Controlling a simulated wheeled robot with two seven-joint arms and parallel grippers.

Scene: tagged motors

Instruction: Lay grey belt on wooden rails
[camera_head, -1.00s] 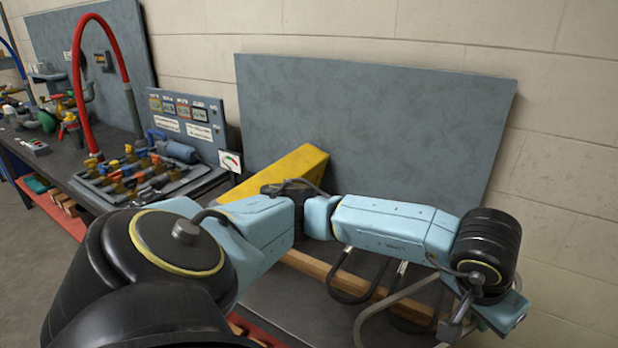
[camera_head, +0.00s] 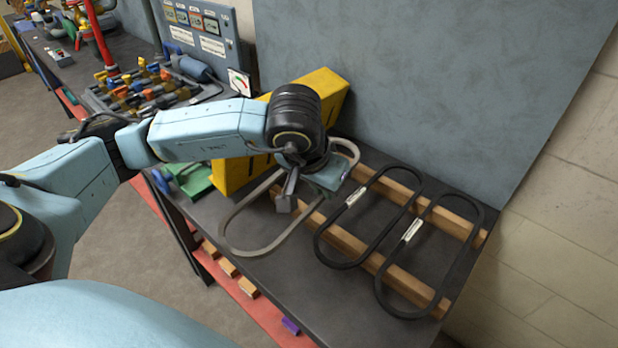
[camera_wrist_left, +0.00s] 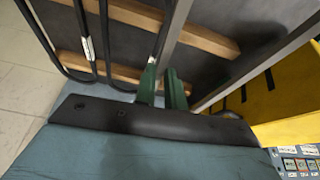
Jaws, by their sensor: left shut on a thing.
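The grey belt (camera_head: 237,217) is a long closed loop. My left gripper (camera_head: 287,203) is shut on its side, and the belt also shows between the green fingers in the left wrist view (camera_wrist_left: 174,36). The belt hangs around the left end of the wooden rails, left of two black belts. The front wooden rail (camera_head: 405,286) and back wooden rail (camera_head: 456,221) run side by side on the bench. The gripper and wrist hide part of the belt and the rails' left ends. I cannot tell whether the belt touches the rails. My right gripper is not in view.
Two black belts with white tags, the left one (camera_head: 318,243) and the right one (camera_head: 381,294), lie across both rails. A yellow block (camera_head: 232,178) and a green part (camera_head: 196,183) stand left of the gripper. A grey panel (camera_head: 400,80) rises behind the bench (camera_head: 290,285).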

